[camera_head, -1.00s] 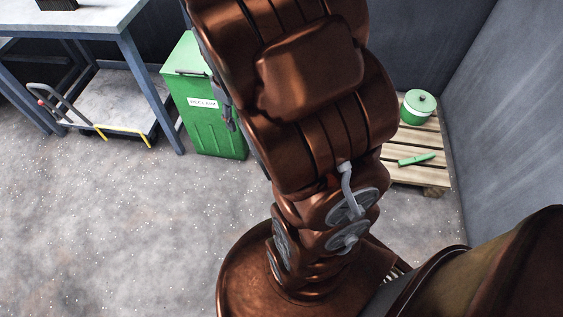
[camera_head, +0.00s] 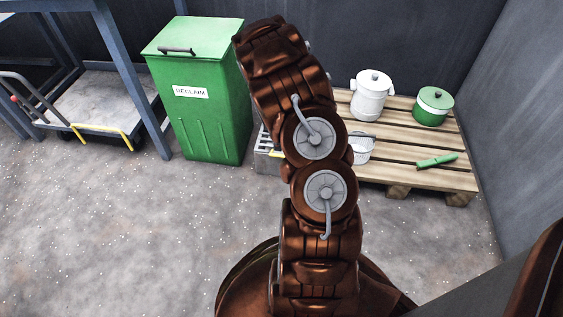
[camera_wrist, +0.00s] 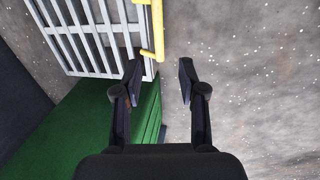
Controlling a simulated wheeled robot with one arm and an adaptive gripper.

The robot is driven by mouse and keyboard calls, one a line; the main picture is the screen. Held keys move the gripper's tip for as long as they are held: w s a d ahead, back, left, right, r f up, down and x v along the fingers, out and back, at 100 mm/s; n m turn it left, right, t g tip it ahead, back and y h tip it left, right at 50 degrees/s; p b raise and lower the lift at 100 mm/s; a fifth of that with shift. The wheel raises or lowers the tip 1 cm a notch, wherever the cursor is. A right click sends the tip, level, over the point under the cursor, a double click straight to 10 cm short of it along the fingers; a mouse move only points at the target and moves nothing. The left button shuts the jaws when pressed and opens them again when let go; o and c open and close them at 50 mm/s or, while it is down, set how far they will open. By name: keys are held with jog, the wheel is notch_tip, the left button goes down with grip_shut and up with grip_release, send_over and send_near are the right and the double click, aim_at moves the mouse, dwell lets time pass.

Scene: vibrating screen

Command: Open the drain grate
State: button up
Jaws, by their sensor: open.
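The drain grate (camera_wrist: 92,35) is a set of pale metal bars in a frame, at the top left of the wrist view. A yellow bar handle (camera_wrist: 158,28) stands at its right edge. My gripper (camera_wrist: 158,82) is open and empty, with its fingertips just below the lower end of the yellow handle in the picture; I cannot tell the height gap. In the head view a small part of the grate (camera_head: 266,146) shows between the green bin and my arm, and my arm hides the rest. My gripper is hidden there.
A green bin (camera_head: 208,130) labelled RECLAIM stands left of the grate, close to my gripper in the wrist view. A wooden pallet (camera_head: 455,180) at right holds a white pot (camera_head: 371,98), a green pot (camera_head: 432,107) and a green tool (camera_head: 436,161). The floor in front is clear.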

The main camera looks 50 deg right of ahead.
jog(key=f+b, duration=0.1)
jog(key=f, duration=0.2)
jog(key=d+f+b, duration=0.1)
jog(key=f, duration=0.2)
jog(key=d+f+b, duration=0.1)
jog(key=f, duration=0.2)
jog(key=shift+w+f, duration=0.25)
jog(key=shift+w, duration=0.15)
jog(key=shift+c, duration=0.2)
grip_shut()
